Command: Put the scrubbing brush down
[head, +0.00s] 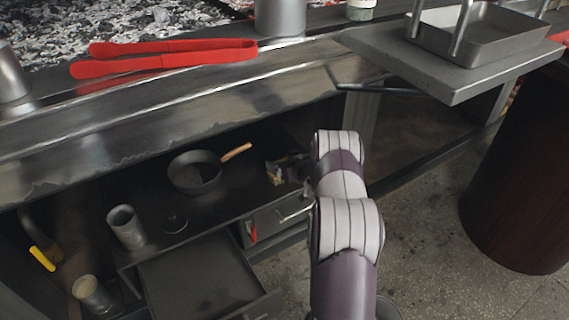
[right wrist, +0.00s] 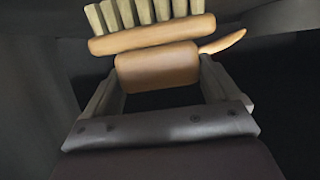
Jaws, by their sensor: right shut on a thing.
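The scrubbing brush (right wrist: 152,36) shows in the right wrist view, with a wooden body and a row of pale bristles toward the top of the picture. My right gripper (right wrist: 158,75) is shut on its wooden block, one finger on each side. In the head view my right arm reaches down in front of the grill's lower shelf; its forearm hides most of the gripper, and I cannot make out the brush clearly there. My left gripper is not in view.
The dark lower shelf (head: 210,225) holds a pan (head: 195,172) with a wooden handle, and a metal cup (head: 126,227). An open drawer (head: 200,280) juts out below. Red tongs (head: 165,57) lie on the ledge above. A dark barrel (head: 520,180) stands at right.

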